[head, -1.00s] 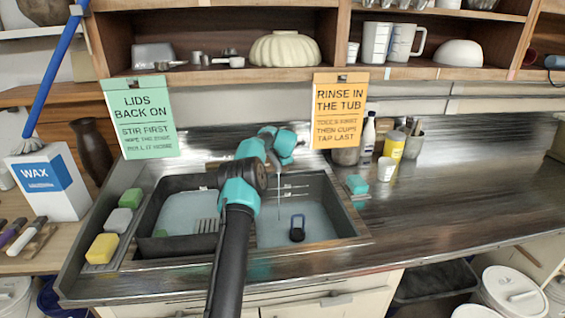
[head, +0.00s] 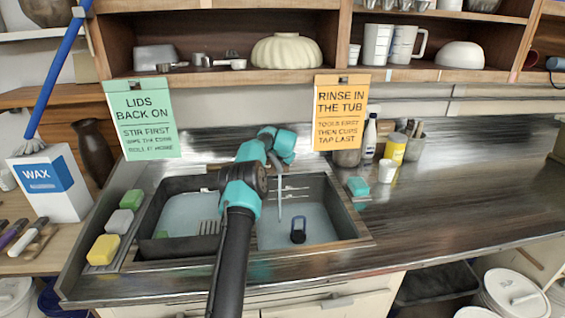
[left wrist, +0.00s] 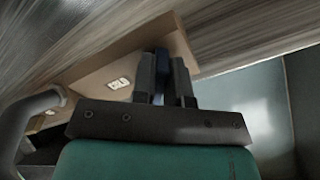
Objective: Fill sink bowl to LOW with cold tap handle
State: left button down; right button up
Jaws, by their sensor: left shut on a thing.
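The sink has two bowls. The right bowl (head: 330,215) holds pale blue water and a small dark blue-and-black object (head: 298,230); short pale lines mark its back wall. The left bowl (head: 148,222) also holds pale water. A thin grey spout (head: 279,187) hangs over the right bowl; whether water runs from it is unclear. In the left wrist view, my left gripper (left wrist: 166,78) is shut on the dark blue tap handle (left wrist: 161,62), beside a wooden block (left wrist: 105,68) with a small blurred label. In the head view my arm hides the handle. My right gripper is not seen.
Several sponges (head: 103,249) line the sink's left edge. A teal block (head: 358,186), white cup (head: 387,170) and yellow container (head: 396,149) stand to its right. Green (head: 141,115) and orange (head: 340,112) signs hang behind. The right counter (head: 480,190) is largely clear.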

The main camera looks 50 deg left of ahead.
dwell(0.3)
pick_arm(q)
jog(key=c, duration=1.1)
grip_release()
jog(key=shift+c, duration=0.2)
jog(key=v, duration=1.7)
jog(key=shift+r, duration=0.25)
